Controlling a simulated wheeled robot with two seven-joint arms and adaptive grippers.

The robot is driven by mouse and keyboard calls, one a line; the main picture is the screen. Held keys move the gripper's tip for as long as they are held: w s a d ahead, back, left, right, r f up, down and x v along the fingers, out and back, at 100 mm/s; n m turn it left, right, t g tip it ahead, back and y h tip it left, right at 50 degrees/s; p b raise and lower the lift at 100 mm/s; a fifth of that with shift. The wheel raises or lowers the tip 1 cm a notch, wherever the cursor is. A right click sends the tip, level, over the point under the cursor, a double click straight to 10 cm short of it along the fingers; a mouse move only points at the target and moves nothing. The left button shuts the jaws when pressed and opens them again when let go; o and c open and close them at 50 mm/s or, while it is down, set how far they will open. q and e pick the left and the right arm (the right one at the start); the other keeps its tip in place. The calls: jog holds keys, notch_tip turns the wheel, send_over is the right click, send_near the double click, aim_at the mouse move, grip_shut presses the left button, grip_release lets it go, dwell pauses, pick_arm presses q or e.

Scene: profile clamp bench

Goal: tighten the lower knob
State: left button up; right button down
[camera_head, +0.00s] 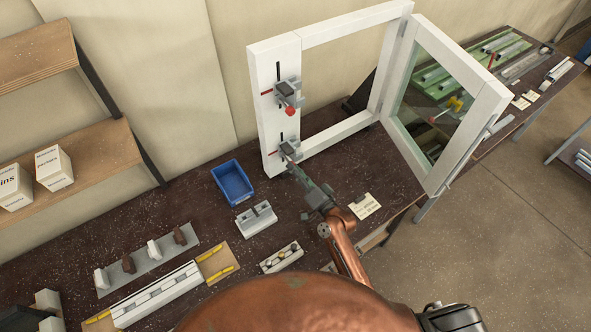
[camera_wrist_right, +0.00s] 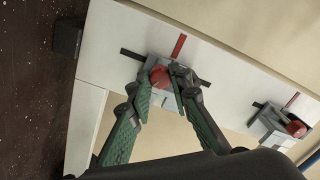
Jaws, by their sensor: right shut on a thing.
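The white frame (camera_head: 269,128) stands upright at the back of the bench, with two grey clamps on its left post. The upper red knob (camera_head: 290,111) shows clearly in the head view and at the right of the right wrist view (camera_wrist_right: 297,128). My right gripper (camera_head: 292,166) is at the lower clamp (camera_head: 288,149). In the right wrist view its green-padded fingers (camera_wrist_right: 163,84) are shut around the lower red knob (camera_wrist_right: 160,75), whose face shows between the fingertips. In the head view the gripper hides the lower knob. My left gripper is not in view.
The glazed sash (camera_head: 468,68) stands open to the right of my right arm. A blue bin (camera_head: 233,182), a grey-white block (camera_head: 256,218) and a paper card (camera_head: 365,206) lie on the dark bench. Shelves with white boxes (camera_head: 54,168) stand at left.

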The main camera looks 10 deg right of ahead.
jog(key=c, duration=1.8)
grip_release()
jog(key=shift+o, duration=0.2)
jog(key=v, duration=1.2)
